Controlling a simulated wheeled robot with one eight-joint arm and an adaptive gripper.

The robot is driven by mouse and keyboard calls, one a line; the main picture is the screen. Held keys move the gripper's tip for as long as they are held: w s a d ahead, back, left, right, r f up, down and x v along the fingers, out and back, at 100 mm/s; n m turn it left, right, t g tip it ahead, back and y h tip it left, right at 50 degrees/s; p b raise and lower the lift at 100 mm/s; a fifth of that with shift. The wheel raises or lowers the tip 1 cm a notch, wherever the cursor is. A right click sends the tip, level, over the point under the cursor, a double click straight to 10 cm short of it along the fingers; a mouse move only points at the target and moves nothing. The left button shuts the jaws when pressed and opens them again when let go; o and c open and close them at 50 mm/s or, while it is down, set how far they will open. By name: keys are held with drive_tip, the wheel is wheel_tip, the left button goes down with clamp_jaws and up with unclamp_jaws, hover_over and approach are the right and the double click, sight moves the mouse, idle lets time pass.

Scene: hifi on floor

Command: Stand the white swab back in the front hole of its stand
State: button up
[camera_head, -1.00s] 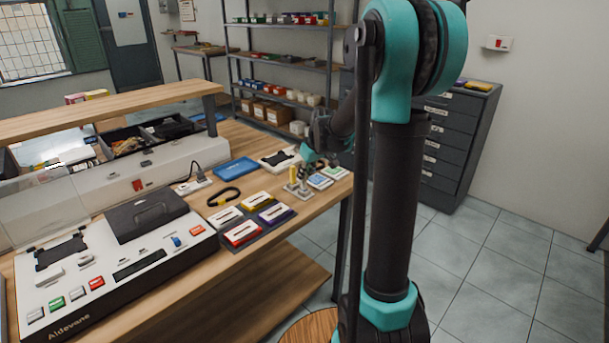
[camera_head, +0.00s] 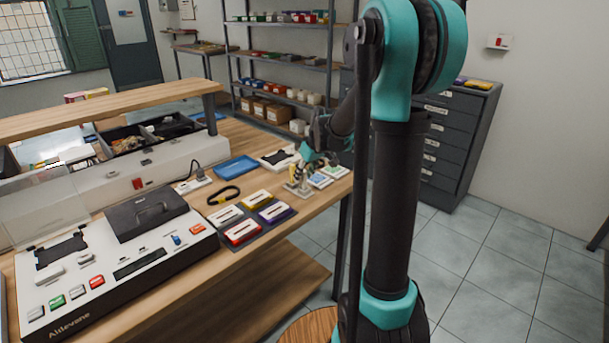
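The swab stand (camera_head: 298,188) is a small pale block near the right end of the workbench, with a yellow upright piece (camera_head: 293,174) at its left. My gripper (camera_head: 304,165) is small in the view, directly over and close to the stand. Its fingers are dark and blurred against the stand, so I cannot tell whether they are open or shut. I cannot make out the white swab or the front hole at this size.
Several coloured boxes (camera_head: 242,232) lie left of the stand, with a black cable loop (camera_head: 224,195) and blue tray (camera_head: 236,170) behind them. Small white-and-green packs (camera_head: 320,180) lie close on its right. A white machine (camera_head: 110,275) fills the bench's left.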

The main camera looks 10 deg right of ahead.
drive_tip(key=w+a+v, duration=0.1)
drive_tip(key=v, duration=1.6)
drive_tip(key=shift+w+r, duration=0.3)
drive_tip(key=shift+r, duration=0.35)
drive_tip(key=shift+f, duration=0.1)
drive_tip(key=s+d+f+m+h, duration=0.1)
drive_tip(key=s+f+m, duration=0.4)
drive_tip(key=s+f, duration=1.9)
drive_tip(key=shift+s+d+f+m+h, duration=0.35)
drive_tip(key=shift+s+h, duration=0.25)
drive_tip(key=shift+s, duration=0.4)
